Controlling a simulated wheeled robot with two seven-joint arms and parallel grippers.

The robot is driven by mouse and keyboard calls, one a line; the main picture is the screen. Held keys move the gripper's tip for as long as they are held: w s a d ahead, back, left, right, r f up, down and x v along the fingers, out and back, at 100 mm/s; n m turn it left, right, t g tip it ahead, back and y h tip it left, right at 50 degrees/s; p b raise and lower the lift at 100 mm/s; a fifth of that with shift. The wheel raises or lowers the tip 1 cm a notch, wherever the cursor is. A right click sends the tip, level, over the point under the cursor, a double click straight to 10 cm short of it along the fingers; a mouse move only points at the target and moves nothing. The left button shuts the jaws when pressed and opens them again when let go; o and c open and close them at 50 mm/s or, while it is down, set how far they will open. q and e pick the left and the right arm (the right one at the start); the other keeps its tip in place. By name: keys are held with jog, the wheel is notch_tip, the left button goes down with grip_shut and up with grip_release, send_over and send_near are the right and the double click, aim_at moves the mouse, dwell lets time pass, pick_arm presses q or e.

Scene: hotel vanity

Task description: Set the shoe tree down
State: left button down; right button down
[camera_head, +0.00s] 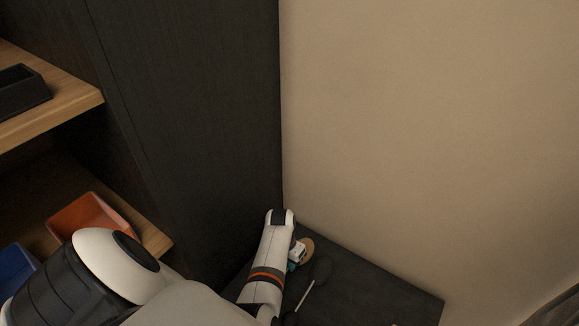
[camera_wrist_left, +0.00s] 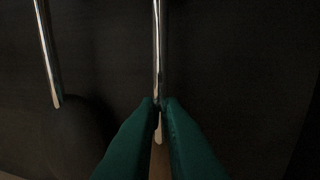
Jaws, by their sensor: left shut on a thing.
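My left gripper (camera_head: 292,266) reaches down over the dark surface at the bottom of the head view, its green fingertips partly hidden by my arm. In the left wrist view the green fingers (camera_wrist_left: 160,108) are shut on the shoe tree, whose thin metal rod (camera_wrist_left: 157,50) runs up between them. A brown rounded part (camera_head: 307,243) shows beside the gripper in the head view. I cannot tell whether the held shoe tree touches the surface. My right gripper is not in view.
A dark rounded piece with a pale rod (camera_head: 305,295) lies close to the gripper; its rod (camera_wrist_left: 47,50) also shows in the wrist view. Shelves at left hold an orange tray (camera_head: 88,214) and a blue bin (camera_head: 16,268).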

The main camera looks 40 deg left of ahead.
pick_arm(q)
jog(key=c, duration=1.5)
grip_release()
jog(key=shift+c, duration=0.2)
notch_tip(320, 180, up, 12)
jog(key=a+p, duration=0.2)
jog(key=shift+p, duration=0.35)
jog(key=shift+s+f, duration=0.1)
